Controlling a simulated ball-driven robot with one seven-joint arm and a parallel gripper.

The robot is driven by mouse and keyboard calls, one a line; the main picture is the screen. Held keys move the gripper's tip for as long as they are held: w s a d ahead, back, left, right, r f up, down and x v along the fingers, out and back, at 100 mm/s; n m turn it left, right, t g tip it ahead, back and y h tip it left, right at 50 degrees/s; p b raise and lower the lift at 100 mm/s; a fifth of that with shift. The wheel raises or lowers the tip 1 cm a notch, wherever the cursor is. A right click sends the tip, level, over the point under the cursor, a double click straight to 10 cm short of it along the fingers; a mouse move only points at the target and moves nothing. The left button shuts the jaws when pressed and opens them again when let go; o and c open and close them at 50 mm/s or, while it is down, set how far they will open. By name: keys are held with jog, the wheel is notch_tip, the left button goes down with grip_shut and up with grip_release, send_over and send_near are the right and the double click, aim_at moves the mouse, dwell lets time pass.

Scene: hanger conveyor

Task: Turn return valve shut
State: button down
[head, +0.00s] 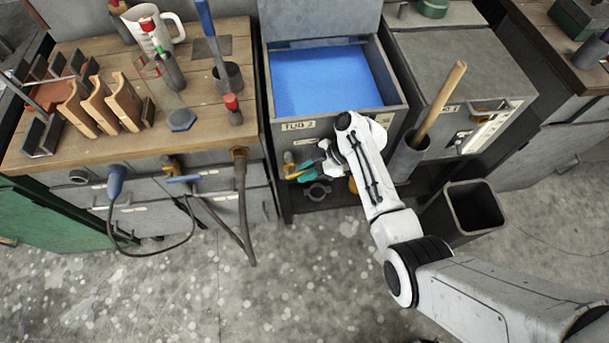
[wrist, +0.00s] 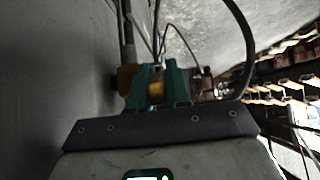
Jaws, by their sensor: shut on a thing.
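My gripper (head: 311,171) is at the front of the tub labelled TUB 2, just below its label. In the wrist view its two teal fingers (wrist: 156,86) are shut on a small yellow piece, which looks like the return valve's handle (wrist: 156,94). In the head view a brass-coloured valve fitting (head: 289,158) shows at the left of the fingers, on the tub's front. My gripper and wrist hide part of the valve, so its exact angle cannot be told.
The tub (head: 392,110) holds blue liquid. A grey cylinder with a wooden handle (head: 440,100) stands right of my arm, above an open dark bin (head: 474,207). A wooden workbench (head: 60,150) with tools and hanging hoses (head: 241,200) is at left. The floor in front is clear.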

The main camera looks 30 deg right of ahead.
jog(key=f+y+b, duration=0.1)
jog(key=b, duration=0.1)
jog(key=y+b, duration=0.1)
jog(key=b, duration=0.1)
jog(key=shift+d+f+t, duration=0.2)
jog(key=shift+f+t, duration=0.15)
jog(key=shift+t, duration=0.05)
jog(key=shift+y+b, duration=0.7)
jog(key=shift+b, duration=0.3)
jog(key=c, duration=1.4)
grip_release()
jog(key=shift+c, duration=0.2)
